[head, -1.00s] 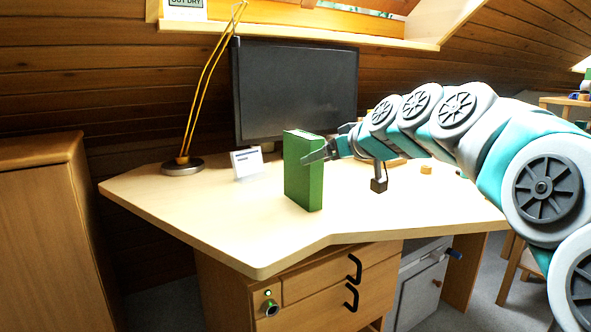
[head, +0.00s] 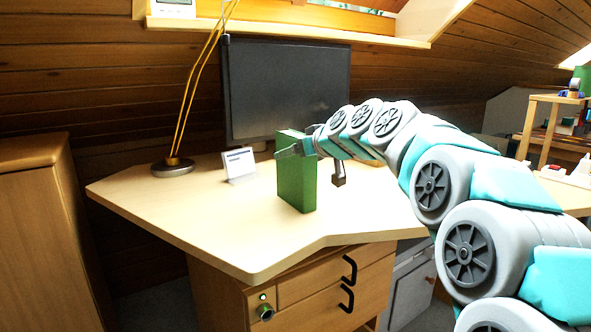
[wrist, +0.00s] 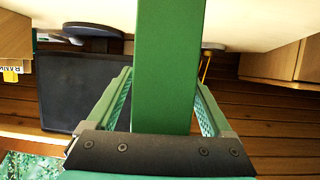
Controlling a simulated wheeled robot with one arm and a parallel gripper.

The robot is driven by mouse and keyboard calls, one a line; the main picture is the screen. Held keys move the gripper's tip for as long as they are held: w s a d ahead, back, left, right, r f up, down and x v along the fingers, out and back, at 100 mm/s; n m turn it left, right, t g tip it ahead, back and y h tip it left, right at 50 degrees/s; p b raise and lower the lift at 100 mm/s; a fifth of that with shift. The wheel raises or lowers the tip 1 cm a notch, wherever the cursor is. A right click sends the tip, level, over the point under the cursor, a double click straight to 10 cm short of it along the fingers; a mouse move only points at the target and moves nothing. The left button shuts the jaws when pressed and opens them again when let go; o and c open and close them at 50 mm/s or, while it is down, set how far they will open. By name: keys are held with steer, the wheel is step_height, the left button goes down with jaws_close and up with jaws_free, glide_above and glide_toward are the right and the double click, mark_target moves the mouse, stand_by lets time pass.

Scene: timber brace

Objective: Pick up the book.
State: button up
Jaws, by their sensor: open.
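The green book (head: 297,185) stands upright on the desk (head: 190,218), in front of the monitor. My gripper (head: 292,150) is at the book's upper part, coming in from the right. In the wrist view, my gripper (wrist: 163,85) is open, with one finger on each side of the book (wrist: 167,65). The far finger is partly hidden by the book in the head view.
A small white card stand (head: 239,165) stands left of the book. A yellow lamp (head: 173,167) is further left, and the dark monitor (head: 285,90) stands behind. A small dark object (head: 338,172) is right of the book, below my arm. The desk's front left is clear.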

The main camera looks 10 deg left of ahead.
steer(key=shift+c, duration=0.2)
jaws_close()
stand_by(0.6)
